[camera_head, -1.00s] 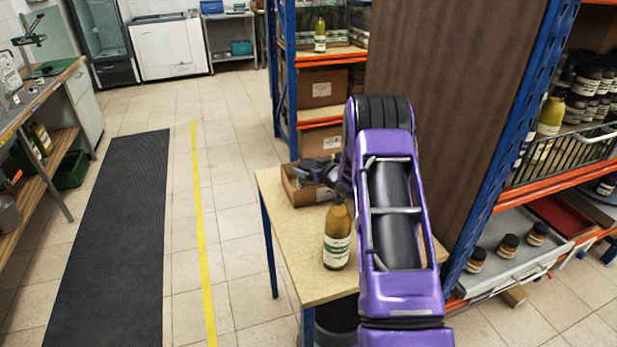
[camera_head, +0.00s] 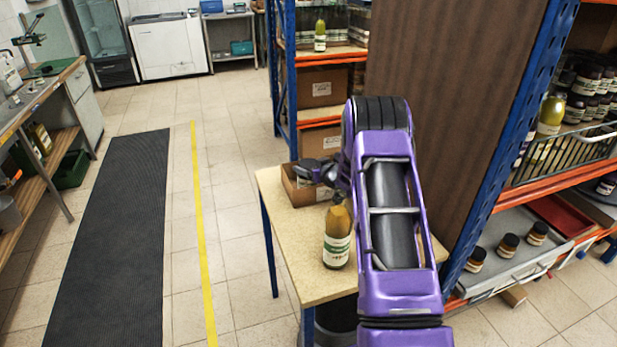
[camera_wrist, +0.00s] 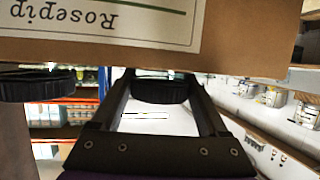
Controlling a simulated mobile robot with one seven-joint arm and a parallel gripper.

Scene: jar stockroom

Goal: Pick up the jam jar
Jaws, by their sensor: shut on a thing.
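My gripper (camera_wrist: 160,88) is shut on a jar, taken as the jam jar, whose black ridged lid (camera_wrist: 160,92) shows between the fingers in the wrist view. The rest of that jar is hidden there. An open cardboard box (camera_wrist: 240,35) with a label reading "Rosehip" or similar, upside down, fills the top of the wrist view. A second black lid (camera_wrist: 38,84) shows left of the fingers. In the head view, my gripper (camera_head: 308,168) is over the small box (camera_head: 294,190) on the table (camera_head: 298,262). My arm hides part of it.
A green-yellow bottle (camera_head: 337,240) stands on the table left of my arm. A brown panel (camera_head: 450,90) and a blue-orange rack (camera_head: 515,150) with jars are close on the right. The floor left of the table is clear, with a dark mat (camera_head: 120,220).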

